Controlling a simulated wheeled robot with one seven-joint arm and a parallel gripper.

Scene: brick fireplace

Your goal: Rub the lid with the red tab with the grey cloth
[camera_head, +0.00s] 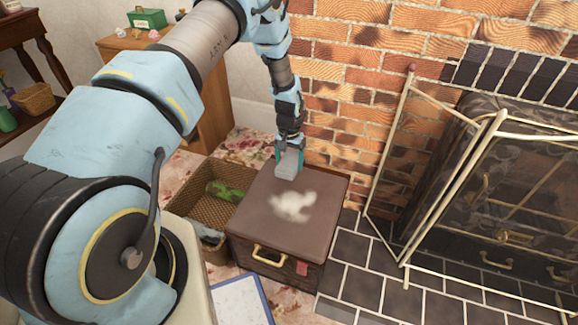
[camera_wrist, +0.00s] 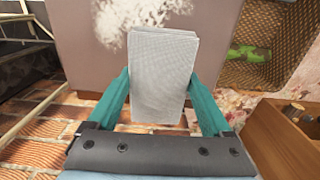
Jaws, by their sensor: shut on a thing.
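My gripper (camera_head: 289,158) is shut on the folded grey cloth (camera_head: 289,165). In the wrist view the cloth (camera_wrist: 160,80) sits between the two teal fingers. A brown box with a flat lid (camera_head: 315,190) stands below, and a red tab (camera_head: 302,268) shows at its front right edge. A pale whitish smudge (camera_head: 293,206) lies near the middle of the lid; part of it shows at the top of the wrist view (camera_wrist: 140,18). The cloth is over the back part of the lid, behind the smudge. I cannot tell whether it touches the lid.
A wicker basket (camera_head: 180,203) with a green item (camera_head: 224,191) stands left of the box. A brick wall (camera_head: 340,80) rises behind it. A fireplace screen (camera_head: 390,150) stands to the right on dark tiles. A wooden cabinet (camera_head: 215,105) is at the back left.

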